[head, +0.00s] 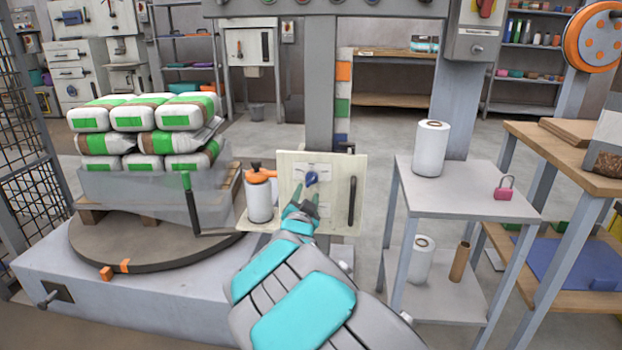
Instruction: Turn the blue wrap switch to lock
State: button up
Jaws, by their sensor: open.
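The blue wrap switch (311,179) is a small blue knob on a cream panel (338,170) in the middle of the head view. Small labels show above and below the knob, too small to read. My gripper (312,193) is at the panel, with its two fingers spread open on either side of the knob's lower part. The gripper looks empty. I cannot tell whether the fingers touch the knob. The knob's exact pointing direction is hard to make out.
A white bottle with an orange top (261,193) stands just left of the panel. A black handle (351,204) is on the panel's right side. Stacked bags (150,115) sit on a turntable (160,250) at left. A grey stand (470,190) with a white roll (431,148) and pink padlock (504,193) is at right.

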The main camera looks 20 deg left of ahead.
aim_at(312, 180)
jog(key=shift+x, duration=3.9)
jog(key=shift+d+f, duration=0.1)
jog(key=shift+f, duration=0.05)
grip_shut()
